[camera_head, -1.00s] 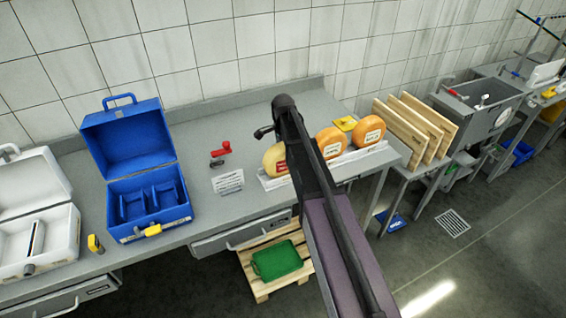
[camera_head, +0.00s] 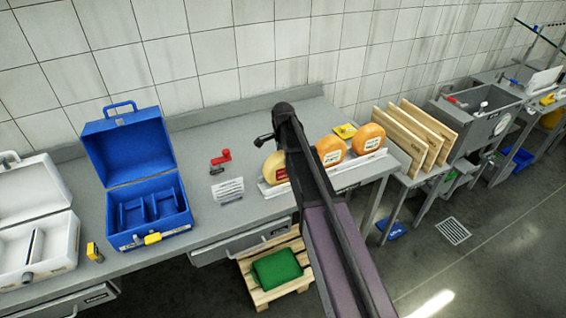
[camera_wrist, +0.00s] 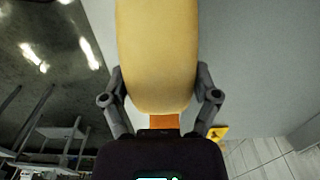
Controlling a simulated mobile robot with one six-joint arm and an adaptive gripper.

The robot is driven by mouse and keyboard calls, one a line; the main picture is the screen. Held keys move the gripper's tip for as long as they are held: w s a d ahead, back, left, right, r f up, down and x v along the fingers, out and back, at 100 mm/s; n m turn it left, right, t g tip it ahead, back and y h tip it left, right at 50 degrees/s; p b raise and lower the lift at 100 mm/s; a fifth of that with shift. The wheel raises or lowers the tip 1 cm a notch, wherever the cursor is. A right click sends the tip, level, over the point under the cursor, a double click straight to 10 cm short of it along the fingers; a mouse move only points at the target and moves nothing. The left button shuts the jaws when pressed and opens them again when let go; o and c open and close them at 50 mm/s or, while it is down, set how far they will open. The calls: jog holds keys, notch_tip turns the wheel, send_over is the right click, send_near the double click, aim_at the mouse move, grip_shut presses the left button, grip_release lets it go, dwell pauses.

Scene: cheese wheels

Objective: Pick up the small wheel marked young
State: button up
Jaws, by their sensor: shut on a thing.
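A pale yellow cheese wheel (camera_head: 277,168) with a red label stands on edge at the left end of a white rack (camera_head: 345,178), partly hidden behind my arm. Its label is too small to read. In the wrist view a pale yellow wheel (camera_wrist: 157,55) fills the space between the fingers of my gripper (camera_wrist: 160,85), which is shut on it, one finger on each side. I cannot tell whether it is clear of the rack. Two orange wheels with white labels, one nearer (camera_head: 331,151) and one farther right (camera_head: 368,139), stand on the same rack.
A placard (camera_head: 228,190) and a red item (camera_head: 222,156) are left of the rack. An open blue case (camera_head: 150,212) and an open white case (camera_head: 38,240) stand farther left. Wooden boards (camera_head: 415,135) stand to the right. A yellow item (camera_head: 344,131) lies behind the wheels.

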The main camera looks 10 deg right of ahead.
jog(key=shift+w+r, duration=0.1)
jog(key=shift+r+p, duration=1.75)
jog(key=shift+p, duration=0.1)
jog(key=s+r+p, duration=0.1)
jog(key=s, duration=1.5)
jog(key=shift+r, duration=0.15)
jog(key=shift+d, duration=0.1)
notch_tip(320, 180, down, 4)
jog(key=b, duration=0.4)
jog(key=shift+f, duration=0.2)
